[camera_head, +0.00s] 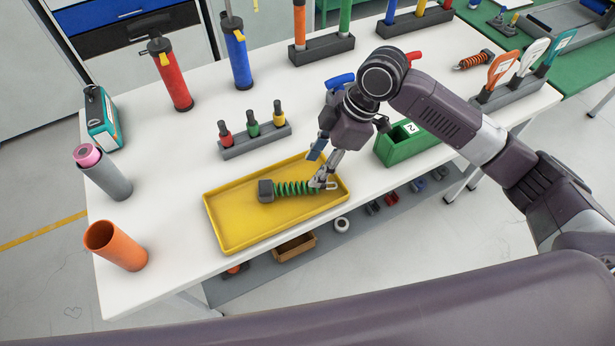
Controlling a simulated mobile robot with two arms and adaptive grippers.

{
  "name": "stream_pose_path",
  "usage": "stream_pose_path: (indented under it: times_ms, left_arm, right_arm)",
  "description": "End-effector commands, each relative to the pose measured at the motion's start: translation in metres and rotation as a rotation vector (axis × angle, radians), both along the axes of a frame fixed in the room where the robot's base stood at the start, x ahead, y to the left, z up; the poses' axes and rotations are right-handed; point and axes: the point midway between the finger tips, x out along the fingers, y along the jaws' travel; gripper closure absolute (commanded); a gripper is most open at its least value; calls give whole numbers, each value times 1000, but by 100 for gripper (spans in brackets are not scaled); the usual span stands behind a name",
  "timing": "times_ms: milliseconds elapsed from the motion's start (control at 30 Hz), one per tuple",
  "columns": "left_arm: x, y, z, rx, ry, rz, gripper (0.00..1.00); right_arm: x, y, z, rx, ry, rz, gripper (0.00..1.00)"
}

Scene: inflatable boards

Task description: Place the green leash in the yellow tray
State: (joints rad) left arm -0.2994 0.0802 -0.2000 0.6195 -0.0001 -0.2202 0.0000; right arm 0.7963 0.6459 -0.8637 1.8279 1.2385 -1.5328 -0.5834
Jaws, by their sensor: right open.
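The green leash (297,188), a coiled green cord with a dark grey block at its left end, lies in the yellow tray (237,231). Its right end, with a light loop, is at my right gripper. My right gripper (321,181) points down over the right part of the tray. Its jaws are open around or beside the leash's right end; whether they touch it cannot be told. My left gripper is not in view.
A rack with red, green and yellow pegs (254,140) stands behind the tray. A green box (408,143) stands to the right. An orange cup (117,246) and a grey cylinder (106,180) stand at the left. Red (170,76) and blue (237,59) pumps stand behind.

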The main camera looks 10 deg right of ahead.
Motion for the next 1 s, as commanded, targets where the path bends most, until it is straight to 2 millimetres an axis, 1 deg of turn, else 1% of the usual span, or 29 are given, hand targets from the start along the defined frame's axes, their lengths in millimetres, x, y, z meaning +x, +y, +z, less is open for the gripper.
stream_pose_path:
  times_ms: [100, 200, 300, 1000]
  left_arm:
    - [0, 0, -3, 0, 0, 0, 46]
    - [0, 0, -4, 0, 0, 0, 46]
    - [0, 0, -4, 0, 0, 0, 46]
    - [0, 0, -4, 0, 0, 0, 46]
  right_arm:
    - [0, -8, 18, 0, -2, 0, 57]
    - [-1, -12, 27, 0, -1, 0, 57]
    - [-1, -13, 33, 0, 0, 0, 57]
    - [-1, -14, 34, 0, 1, 0, 57]
